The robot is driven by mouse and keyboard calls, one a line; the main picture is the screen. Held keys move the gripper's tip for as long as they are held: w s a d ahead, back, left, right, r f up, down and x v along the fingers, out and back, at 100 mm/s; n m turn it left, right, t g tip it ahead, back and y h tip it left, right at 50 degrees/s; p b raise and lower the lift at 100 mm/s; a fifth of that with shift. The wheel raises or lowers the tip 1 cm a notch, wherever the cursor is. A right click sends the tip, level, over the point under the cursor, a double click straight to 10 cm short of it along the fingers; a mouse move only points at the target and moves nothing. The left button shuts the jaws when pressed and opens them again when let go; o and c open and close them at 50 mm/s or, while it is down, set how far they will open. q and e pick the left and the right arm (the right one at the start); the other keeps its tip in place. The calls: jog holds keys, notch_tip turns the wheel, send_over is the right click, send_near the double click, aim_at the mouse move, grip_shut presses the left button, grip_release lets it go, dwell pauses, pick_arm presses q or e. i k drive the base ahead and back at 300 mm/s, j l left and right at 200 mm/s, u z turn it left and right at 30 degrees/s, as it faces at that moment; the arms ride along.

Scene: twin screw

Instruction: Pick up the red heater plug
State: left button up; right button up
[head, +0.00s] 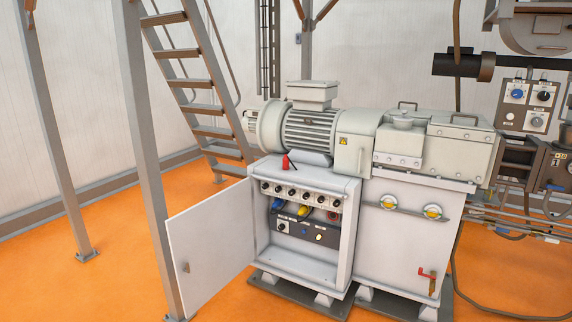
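A small red plug (285,162) stands on top of the left machine cabinet (340,187), just below the grey motor. A short dark piece sits beside it on its right; I cannot tell whether it is part of the plug. Inside the open cabinet, a blue plug (277,204) and a yellow plug (302,210) sit below a row of dark round knobs. A small reddish round part (332,217), perhaps a socket, is to their right. Neither of my grippers is in view.
The cabinet door (212,240) hangs open to the left, close to a grey post (145,150). A steep stair (200,90) is behind. A red-handled valve (428,275) is low at right. Pipes and control boxes (525,105) crowd the right. Orange floor is clear in front.

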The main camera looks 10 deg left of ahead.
aim_at(285, 160)
jog(key=i+j+z, duration=0.4)
jog(key=i+j, duration=0.7)
jog(key=i, duration=0.7)
jog(key=i+j+z, duration=0.4)
jog(key=i+j, duration=1.2)
